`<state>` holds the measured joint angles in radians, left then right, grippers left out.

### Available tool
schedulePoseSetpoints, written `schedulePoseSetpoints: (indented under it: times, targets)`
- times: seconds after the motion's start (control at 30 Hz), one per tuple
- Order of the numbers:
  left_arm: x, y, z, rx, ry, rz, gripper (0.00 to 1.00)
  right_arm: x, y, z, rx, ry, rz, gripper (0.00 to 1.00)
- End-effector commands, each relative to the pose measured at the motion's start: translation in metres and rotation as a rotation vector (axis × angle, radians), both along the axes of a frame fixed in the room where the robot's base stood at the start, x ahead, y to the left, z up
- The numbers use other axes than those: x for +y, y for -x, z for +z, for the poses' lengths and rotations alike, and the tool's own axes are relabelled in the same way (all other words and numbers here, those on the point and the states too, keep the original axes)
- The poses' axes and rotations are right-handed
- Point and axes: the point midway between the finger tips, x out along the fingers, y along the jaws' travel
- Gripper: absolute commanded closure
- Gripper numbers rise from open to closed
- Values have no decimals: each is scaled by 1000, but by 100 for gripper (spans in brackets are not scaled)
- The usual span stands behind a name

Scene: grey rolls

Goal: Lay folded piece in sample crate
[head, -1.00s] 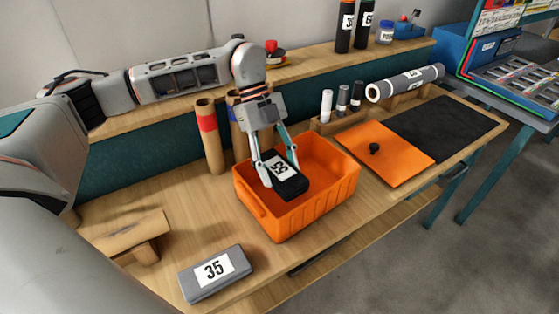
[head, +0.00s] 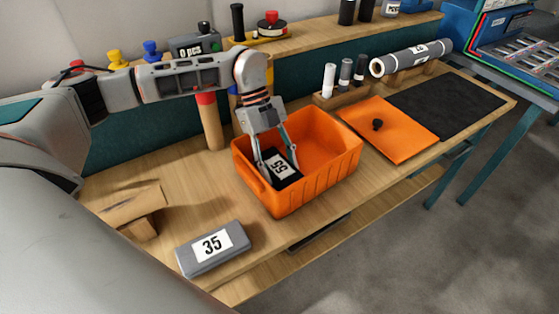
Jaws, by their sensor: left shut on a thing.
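The folded piece (head: 287,180) is black with a white label reading 55. It is inside the orange crate (head: 322,182), low down near the left end, tilted in the picture. Whether it touches the crate floor I cannot tell. My left gripper (head: 277,172) reaches down into the crate from above and is shut on the black piece, one finger on each side. The crate stands open on the wooden bench. My right gripper is not in view.
A grey block labelled 35 (head: 213,248) lies at the front left. An orange lid (head: 388,132) with a black knob lies right of the crate, beside a dark mat (head: 447,108). A cardboard tube with a red band (head: 211,122) stands behind the crate. A grey roll (head: 412,58) rests at the back.

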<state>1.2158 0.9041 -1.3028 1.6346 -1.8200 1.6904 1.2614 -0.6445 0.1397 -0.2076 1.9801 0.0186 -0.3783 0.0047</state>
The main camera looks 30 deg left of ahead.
Motion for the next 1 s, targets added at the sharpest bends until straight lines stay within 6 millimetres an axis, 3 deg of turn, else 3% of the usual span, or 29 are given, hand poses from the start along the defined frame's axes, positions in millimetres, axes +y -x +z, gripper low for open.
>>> schedulePoseSetpoints:
  times: [0.47, 0.5, 0.53, 1.0]
  targets:
    - [0, 0, -5, -1, 0, 1, 77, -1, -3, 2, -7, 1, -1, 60]
    - [0, 0, -5, -1, 0, 1, 42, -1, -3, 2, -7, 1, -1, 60]
    - [0, 0, -5, -1, 0, 1, 34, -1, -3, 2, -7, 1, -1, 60]
    - [0, 0, -6, 0, 0, 0, 32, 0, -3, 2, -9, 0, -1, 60]
